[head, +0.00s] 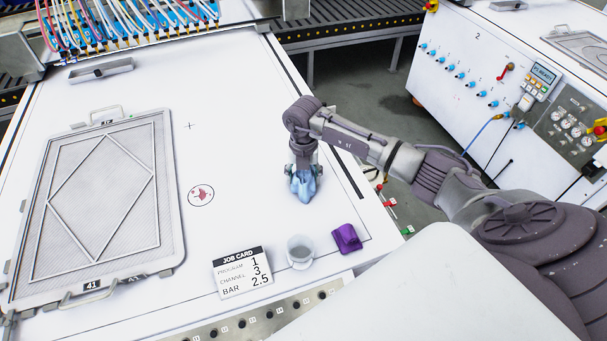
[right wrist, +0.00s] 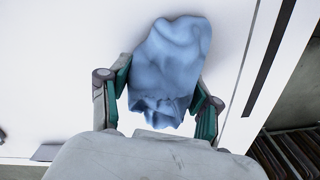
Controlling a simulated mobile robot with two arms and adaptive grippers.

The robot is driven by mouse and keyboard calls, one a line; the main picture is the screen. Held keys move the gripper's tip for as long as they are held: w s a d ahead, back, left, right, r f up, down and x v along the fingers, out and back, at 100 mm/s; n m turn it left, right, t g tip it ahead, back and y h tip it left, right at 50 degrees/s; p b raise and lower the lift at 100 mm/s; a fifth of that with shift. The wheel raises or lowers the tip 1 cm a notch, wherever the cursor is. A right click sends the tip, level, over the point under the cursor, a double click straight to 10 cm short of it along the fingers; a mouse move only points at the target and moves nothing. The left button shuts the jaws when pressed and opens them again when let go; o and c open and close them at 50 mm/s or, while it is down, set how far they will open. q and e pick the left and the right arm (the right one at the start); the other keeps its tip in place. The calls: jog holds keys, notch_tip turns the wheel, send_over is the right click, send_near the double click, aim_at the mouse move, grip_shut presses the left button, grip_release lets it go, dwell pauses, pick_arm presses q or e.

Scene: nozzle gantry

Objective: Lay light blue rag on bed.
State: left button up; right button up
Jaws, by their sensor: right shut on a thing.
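The light blue rag (head: 304,188) hangs crumpled below my right gripper (head: 304,170), over the right part of the white bed (head: 235,120). My right gripper is shut on the rag. In the right wrist view the rag (right wrist: 168,65) bunches between the two fingers of the gripper (right wrist: 160,108), with the white surface behind it. I cannot tell from the head view whether the rag's lower end touches the bed. My left gripper does not show in either view.
A framed mesh screen (head: 100,200) lies on the bed's left. A job card (head: 243,273), a white cup (head: 300,252) and a purple object (head: 347,238) sit near the front edge. Tubes and nozzles (head: 130,20) line the back. Free white surface lies left of the rag.

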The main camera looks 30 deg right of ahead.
jog(key=o, duration=1.2)
jog(key=shift+f, duration=0.1)
jog(key=shift+r, duration=0.55)
notch_tip(320, 180, up, 11)
jog(key=b, duration=0.3)
jog(key=shift+r, duration=0.1)
